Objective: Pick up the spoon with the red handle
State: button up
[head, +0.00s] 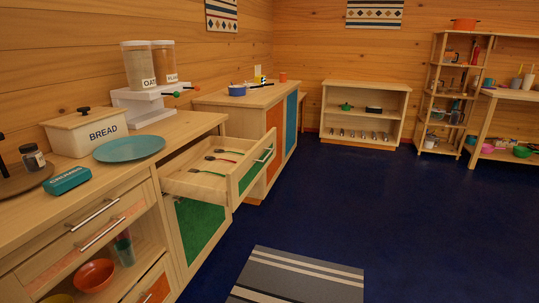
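A drawer (180,186) is pulled open from the wooden counter on the left. Several spoons lie flat and apart in it, their dark bowls toward the left. The spoon with the red handle (231,152) looks to be the one farthest back. A spoon with a green handle (227,160) lies just in front of it, and another green-handled spoon (213,174) lies nearer the drawer's near side. The handles are small in view, so their colours are only roughly clear. My gripper is not in view.
The drawer front (254,172) stands out over the blue floor (400,215). A blue plate (129,148), a bread box (86,132) and a cereal dispenser (148,100) stand on the counter. A striped rug (297,275) lies on the floor, which is otherwise clear.

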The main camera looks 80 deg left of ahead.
aim_at(221, 160)
jog(key=u, duration=1.65)
jog(key=i, duration=0.7)
jog(key=u, duration=1.4)
